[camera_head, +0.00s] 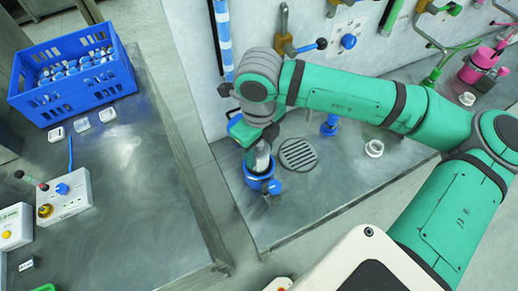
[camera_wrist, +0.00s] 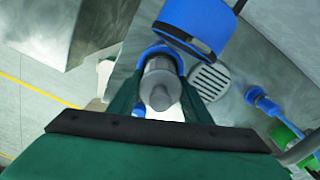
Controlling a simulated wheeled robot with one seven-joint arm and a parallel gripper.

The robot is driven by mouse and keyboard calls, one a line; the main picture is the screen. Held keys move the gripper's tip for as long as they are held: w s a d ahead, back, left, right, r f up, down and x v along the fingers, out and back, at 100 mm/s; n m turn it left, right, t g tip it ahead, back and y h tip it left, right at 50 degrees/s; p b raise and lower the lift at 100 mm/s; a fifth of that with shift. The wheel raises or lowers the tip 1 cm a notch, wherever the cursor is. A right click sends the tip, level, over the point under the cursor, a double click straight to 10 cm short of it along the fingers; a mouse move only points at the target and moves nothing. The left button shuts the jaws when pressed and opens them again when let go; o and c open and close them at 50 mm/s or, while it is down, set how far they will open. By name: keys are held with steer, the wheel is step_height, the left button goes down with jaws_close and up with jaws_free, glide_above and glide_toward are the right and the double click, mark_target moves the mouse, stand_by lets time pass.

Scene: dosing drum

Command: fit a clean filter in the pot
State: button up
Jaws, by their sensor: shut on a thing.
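My gripper (camera_head: 258,141) points down at the left end of the right-hand metal bench. It is shut on a pale grey cylinder, seemingly the filter (camera_head: 262,157). The cylinder also shows between the fingers in the wrist view (camera_wrist: 161,83). A blue pot (camera_head: 262,183) stands on the bench directly under the gripper, and the cylinder's lower end is at its mouth. I cannot tell how far in it is. In the wrist view a blue rim (camera_wrist: 159,50) curves around the cylinder's far end. A larger blue cylindrical part (camera_wrist: 196,22) is beside it.
A round drain grate (camera_head: 298,153) lies right of the pot. A blue upright fitting (camera_head: 330,125) and a white ring (camera_head: 375,148) stand farther right. The left bench holds a blue crate (camera_head: 72,78) of small items and control boxes (camera_head: 64,196). The wall carries pipes and valves.

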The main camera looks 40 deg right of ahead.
steer(key=shift+f, duration=0.85)
stand_by(0.3)
steer(key=shift+f, duration=1.1)
